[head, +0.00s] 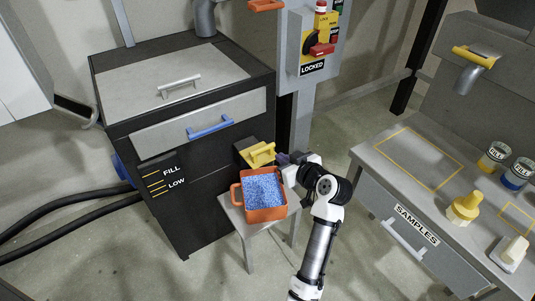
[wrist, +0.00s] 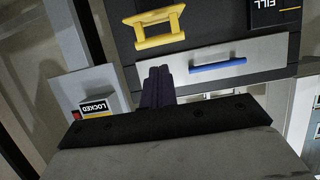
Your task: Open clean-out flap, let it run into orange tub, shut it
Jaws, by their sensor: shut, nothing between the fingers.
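The clean-out flap (head: 258,154) is yellow with a handle, low on the right of the black cabinet. Its yellow handle also shows at the top of the wrist view (wrist: 155,27). I cannot tell for certain whether the flap is fully shut. The orange tub (head: 267,214) stands on a small grey stool just below the flap and holds blue granules (head: 263,189) close to its rim. My gripper (head: 283,158) is just right of the flap, above the tub's back right corner. In the wrist view its dark fingers (wrist: 158,75) are together, empty and apart from the yellow handle.
The black cabinet (head: 190,212) has a blue-handled front panel (head: 210,128) and FILL and LOW marks. A grey box marked LOCKED (head: 313,68) is on a post behind. A bench (head: 408,178) with a yellow bottle (head: 464,208) and jars stands right. Hoses (head: 70,207) lie left.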

